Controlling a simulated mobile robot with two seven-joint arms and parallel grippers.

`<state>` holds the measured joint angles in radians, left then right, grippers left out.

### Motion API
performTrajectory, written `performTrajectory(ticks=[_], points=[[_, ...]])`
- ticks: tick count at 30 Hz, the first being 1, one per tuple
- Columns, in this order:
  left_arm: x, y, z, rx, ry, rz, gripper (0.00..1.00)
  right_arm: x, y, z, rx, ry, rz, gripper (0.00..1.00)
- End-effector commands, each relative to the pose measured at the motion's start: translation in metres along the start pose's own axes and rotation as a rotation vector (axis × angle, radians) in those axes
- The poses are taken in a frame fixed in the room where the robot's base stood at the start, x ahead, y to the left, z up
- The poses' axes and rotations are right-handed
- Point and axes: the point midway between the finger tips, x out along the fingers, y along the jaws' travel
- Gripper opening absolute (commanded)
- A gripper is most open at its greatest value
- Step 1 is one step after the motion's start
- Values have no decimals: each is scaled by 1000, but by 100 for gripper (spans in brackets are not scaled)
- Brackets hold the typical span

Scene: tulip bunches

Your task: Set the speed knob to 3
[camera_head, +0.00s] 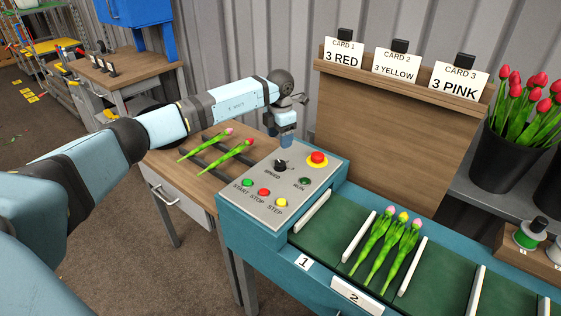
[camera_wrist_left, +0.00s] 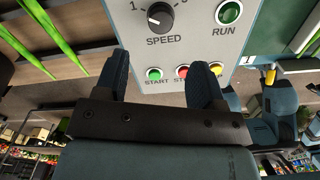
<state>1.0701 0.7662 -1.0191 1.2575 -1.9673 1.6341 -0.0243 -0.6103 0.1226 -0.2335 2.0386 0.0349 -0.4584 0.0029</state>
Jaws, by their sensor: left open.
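The black speed knob (camera_head: 280,165) sits on the grey control panel (camera_head: 262,200), above the word SPEED. In the left wrist view the knob (camera_wrist_left: 160,17) is at the top, with a 1 at its upper left and a cut-off number at its upper right. I cannot clearly read its setting. My left gripper (camera_head: 288,142) is above the panel's back edge, apart from the knob. In the wrist view its two fingers (camera_wrist_left: 160,75) are spread and empty, below the knob in the picture. My right gripper is not in view.
A red stop button (camera_head: 317,158), a green RUN light (camera_head: 304,181) and START, STOP and STEP buttons (camera_head: 264,192) surround the knob. Two tulips (camera_head: 230,150) lie on the left table. Three tulips (camera_head: 388,243) lie in a conveyor slot. A wooden card board (camera_head: 385,130) stands behind.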

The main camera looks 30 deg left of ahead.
Motion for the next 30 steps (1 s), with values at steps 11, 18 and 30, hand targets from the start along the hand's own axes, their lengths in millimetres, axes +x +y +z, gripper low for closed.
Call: performTrajectory(ticks=[11, 18, 30], points=[[76, -1, 0, 1, 0, -3, 63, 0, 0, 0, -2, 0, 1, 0], [95, -1, 0, 2, -1, -2, 63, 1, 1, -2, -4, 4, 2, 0], [96, -1, 0, 2, -2, -2, 38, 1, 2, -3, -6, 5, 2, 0]])
